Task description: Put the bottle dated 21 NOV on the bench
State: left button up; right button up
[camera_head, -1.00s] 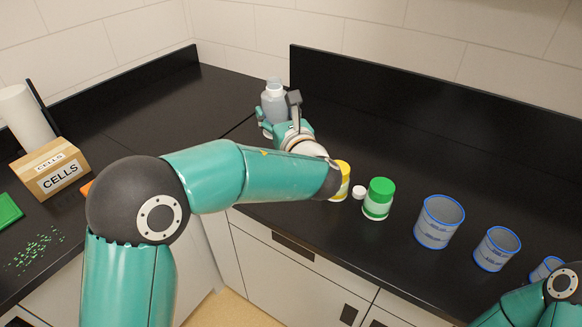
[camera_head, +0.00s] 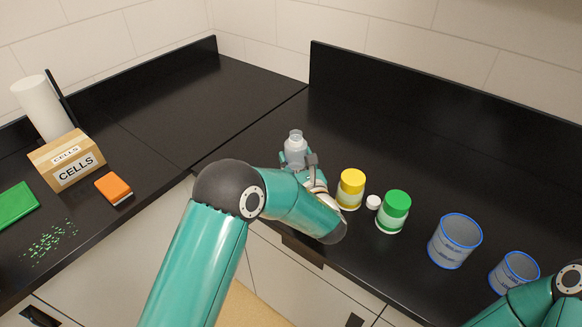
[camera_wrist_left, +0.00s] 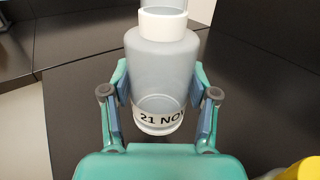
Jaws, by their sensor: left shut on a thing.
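A clear grey bottle (camera_head: 295,150) with a white neck is between the fingers of my left gripper (camera_head: 300,163), near the front of the black bench (camera_head: 375,125). In the left wrist view the bottle (camera_wrist_left: 162,75) is upright, and its label reads "21 NO", the rest cut off by the curve. The left gripper (camera_wrist_left: 160,105) is shut on the bottle, with a finger pad on each side. I cannot tell whether the bottle's base touches the bench. My right arm shows at the lower right corner, but its gripper is out of view.
Right of the left gripper stand a yellow-lidded jar (camera_head: 351,188), a small white cap (camera_head: 374,202) and a green-lidded jar (camera_head: 393,212). Blue-rimmed beakers (camera_head: 455,241) stand further right. A CELLS box (camera_head: 68,160) and an orange block (camera_head: 113,188) are at left. The bench behind the bottle is clear.

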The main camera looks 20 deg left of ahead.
pick_arm(q)
jog(key=shift+w+f, duration=0.1)
jog(key=shift+f, duration=0.6)
notch_tip(320, 180, down, 3)
jog(key=shift+p, duration=0.4)
jog(key=shift+f, duration=0.3)
jog(key=shift+f, duration=0.1)
jog(key=o, duration=1.3)
jog(key=shift+o, duration=0.2)
